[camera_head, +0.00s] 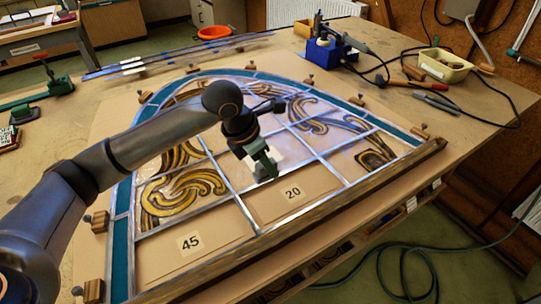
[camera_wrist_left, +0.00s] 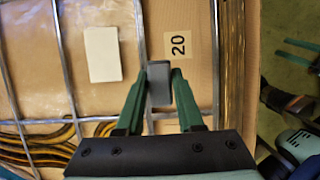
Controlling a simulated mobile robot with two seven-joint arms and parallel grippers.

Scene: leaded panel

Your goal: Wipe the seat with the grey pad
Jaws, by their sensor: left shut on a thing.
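The leaded panel (camera_head: 219,173) lies on the bench with an arched teal border and painted scroll glass. Two bare compartments, or seats, at its near edge carry paper tags: tag 45 (camera_head: 190,241) and tag 20 (camera_head: 292,193). My left gripper (camera_head: 265,170) is over the seat with tag 20. In the left wrist view its green fingers (camera_wrist_left: 158,85) are shut on the small grey pad (camera_wrist_left: 158,92), just beside tag 20 (camera_wrist_left: 178,44). I cannot tell whether the pad touches the seat.
A wooden bar (camera_head: 300,228) runs along the panel's near edge, and small wooden blocks (camera_head: 357,100) surround the panel. A pale blank rectangle (camera_wrist_left: 102,54) lies in a neighbouring compartment. A blue tool holder (camera_head: 338,50), cable and cream tub (camera_head: 443,65) stand at the back right.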

